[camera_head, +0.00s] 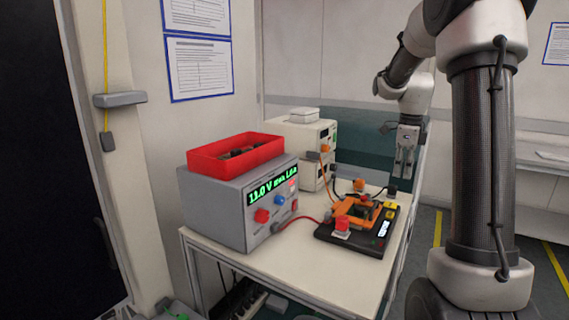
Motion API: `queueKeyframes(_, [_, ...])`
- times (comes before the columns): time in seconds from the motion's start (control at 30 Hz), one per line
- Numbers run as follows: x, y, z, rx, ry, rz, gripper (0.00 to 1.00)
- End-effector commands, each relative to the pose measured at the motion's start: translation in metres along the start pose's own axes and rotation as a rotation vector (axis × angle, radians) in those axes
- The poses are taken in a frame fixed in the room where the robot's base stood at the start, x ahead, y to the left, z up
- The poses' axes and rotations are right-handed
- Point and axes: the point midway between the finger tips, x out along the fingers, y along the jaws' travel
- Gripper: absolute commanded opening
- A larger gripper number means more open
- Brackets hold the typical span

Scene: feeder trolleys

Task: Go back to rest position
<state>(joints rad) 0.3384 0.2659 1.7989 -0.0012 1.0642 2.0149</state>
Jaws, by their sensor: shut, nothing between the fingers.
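My gripper (405,165) hangs from my arm near the right edge of the white table, fingers pointing down. It looks shut and empty, and it is above and behind the black test board in the picture. My arm rises in the right part of the view and bends over toward the back. The fingertips are small in this view, and nothing is seen between them.
The white table (296,264) bears a grey power supply (212,210) with a red bin (206,164) on it. A black board (337,240) with an orange fixture (352,212) and cables lies in front of white instruments (297,142). Floor at right is open.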

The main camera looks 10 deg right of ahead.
Motion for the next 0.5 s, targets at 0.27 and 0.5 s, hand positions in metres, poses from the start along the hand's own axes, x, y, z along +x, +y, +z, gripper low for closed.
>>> queueKeyframes(0.27, [0.011, 0.008, -0.004, -0.472, 0.003, 0.018, 0.0])
queueKeyframes(0.5, [0.004, 0.1, -0.028, -1.369, -0.008, 0.029, 0.0])
